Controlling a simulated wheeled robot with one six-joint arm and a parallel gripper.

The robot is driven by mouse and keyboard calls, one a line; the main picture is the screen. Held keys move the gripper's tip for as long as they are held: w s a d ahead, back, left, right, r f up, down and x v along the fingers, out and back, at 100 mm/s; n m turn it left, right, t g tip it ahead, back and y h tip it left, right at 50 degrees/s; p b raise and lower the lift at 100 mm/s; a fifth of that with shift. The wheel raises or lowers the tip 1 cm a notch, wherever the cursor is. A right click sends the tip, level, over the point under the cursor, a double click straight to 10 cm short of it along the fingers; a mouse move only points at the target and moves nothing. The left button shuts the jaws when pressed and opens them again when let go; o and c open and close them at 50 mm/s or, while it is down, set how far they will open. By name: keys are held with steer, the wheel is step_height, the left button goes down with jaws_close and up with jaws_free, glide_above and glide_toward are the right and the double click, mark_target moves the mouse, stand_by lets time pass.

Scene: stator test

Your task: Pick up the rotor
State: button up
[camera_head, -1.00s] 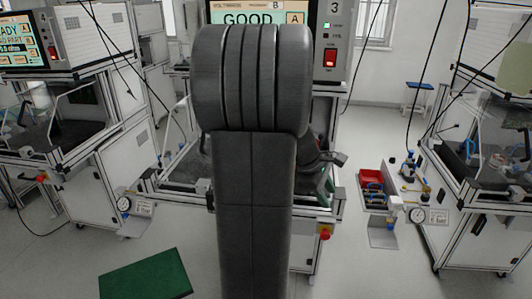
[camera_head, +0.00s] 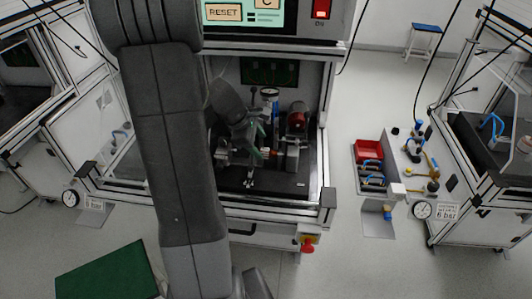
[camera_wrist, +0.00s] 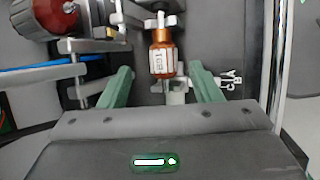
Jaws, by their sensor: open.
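The rotor (camera_wrist: 162,55), a copper-coloured cylinder with a white label, shows in the wrist view, held at its far end on a metal fixture. My gripper (camera_wrist: 160,70) is open, with one green finger on each side of the rotor's near end and a visible gap on both sides. In the head view my gripper (camera_head: 259,143) is inside the test station, beside the fixture. The rotor is too small and too covered there to make out clearly.
A dark red motor-like part (camera_wrist: 62,15) sits left of the rotor; it also shows in the head view (camera_head: 297,118). Metal clamp parts (camera_wrist: 90,50) stand near the left finger. Station frame posts (camera_head: 325,150) bound the space. A red bin (camera_head: 368,151) stands outside at right.

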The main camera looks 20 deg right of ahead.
steer(key=x, duration=0.4)
steer(key=shift+s+f, duration=0.15)
steer(key=shift+f, duration=0.05)
steer(key=shift+a, duration=0.1)
steer(key=shift+c, duration=0.5)
steer(key=c, duration=1.1)
steer(key=shift+r, duration=0.15)
steer(key=shift+c, duration=0.2)
step_height(320, 180, up, 10)
steer(key=shift+f+p, duration=0.1)
steer(key=shift+p, duration=0.25)
step_height(320, 180, up, 5)
steer(key=p, duration=0.5)
glide_above(264, 150)
steer(key=shift+b, duration=0.3)
